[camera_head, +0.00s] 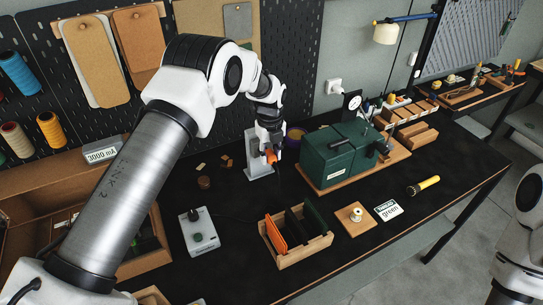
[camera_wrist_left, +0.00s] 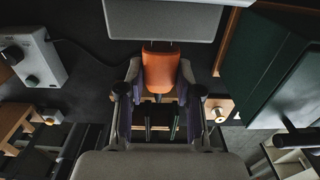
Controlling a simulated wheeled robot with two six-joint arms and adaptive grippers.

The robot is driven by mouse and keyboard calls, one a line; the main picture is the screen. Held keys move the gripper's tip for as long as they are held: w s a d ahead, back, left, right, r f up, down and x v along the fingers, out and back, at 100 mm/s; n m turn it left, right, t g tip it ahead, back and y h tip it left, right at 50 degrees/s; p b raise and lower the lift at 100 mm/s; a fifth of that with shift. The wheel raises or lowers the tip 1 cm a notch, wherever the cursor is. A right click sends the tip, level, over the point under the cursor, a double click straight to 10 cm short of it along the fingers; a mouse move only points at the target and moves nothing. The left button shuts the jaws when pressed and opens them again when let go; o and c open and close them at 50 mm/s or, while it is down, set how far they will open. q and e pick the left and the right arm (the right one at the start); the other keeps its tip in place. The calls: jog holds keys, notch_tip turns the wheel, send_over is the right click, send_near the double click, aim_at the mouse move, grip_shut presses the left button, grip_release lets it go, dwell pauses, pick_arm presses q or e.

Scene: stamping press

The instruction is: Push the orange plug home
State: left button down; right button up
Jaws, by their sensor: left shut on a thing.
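My left gripper (camera_head: 270,140) is shut on the orange plug (camera_head: 271,156), above the back middle of the dark bench. In the left wrist view, the orange plug (camera_wrist_left: 160,68) sits between the two fingers of the gripper (camera_wrist_left: 160,76). A pale grey upright stand (camera_head: 252,158) is right beside the plug in the head view. A grey plate (camera_wrist_left: 163,20) lies just beyond the plug in the wrist view. I cannot tell whether the plug touches the stand or is in a socket; its far end is hidden. My right gripper is out of view.
A green press (camera_head: 336,160) on a wooden base stands close to the right of the gripper. A control box (camera_head: 199,232) with a cable and a wooden rack (camera_head: 299,254) of coloured plates are in front. A flashlight (camera_head: 423,186) lies right on clear bench.

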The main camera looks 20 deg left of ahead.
pick_arm(q)
jog(key=shift+w+a, duration=0.55)
jog(key=shift+a, duration=0.15)
jog(key=c, duration=0.7)
grip_release()
notch_tip(320, 180, up, 12)
